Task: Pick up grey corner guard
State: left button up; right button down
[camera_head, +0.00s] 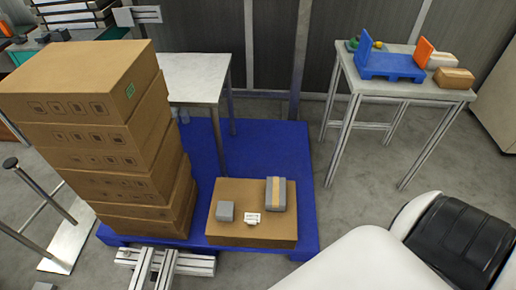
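A small grey block-like piece (225,211) lies on the left part of a low cardboard box. It may be the grey corner guard, but it is too small to tell its shape. A grey package with a tan band (276,188) lies to its right, and a small white piece with dark marks (252,218) lies between them. The low cardboard box (242,238) rests on a blue pallet (285,150). Neither of my grippers shows in the head view. A white and black rounded body, probably part of me, fills the bottom right.
A tall stack of cardboard boxes (92,125) stands left on the pallet. A grey table (195,80) stands behind. A right table (437,92) holds a blue stand (390,65), an orange piece (423,52) and small boxes. Metal profiles (165,262) lie in front. Floor between pallet and right table is clear.

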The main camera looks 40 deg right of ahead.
aim_at(225, 211)
jog(key=z, duration=0.7)
jog(key=i+l, duration=0.1)
jog(key=l, duration=0.25)
jog(key=i+l, duration=0.15)
jog(key=l, duration=0.25)
jog(key=i+l+u, duration=0.1)
jog(key=l, duration=0.25)
jog(key=i+l, duration=0.15)
jog(key=l, duration=0.2)
jog(key=i+l, duration=0.1)
jog(key=l, duration=0.3)
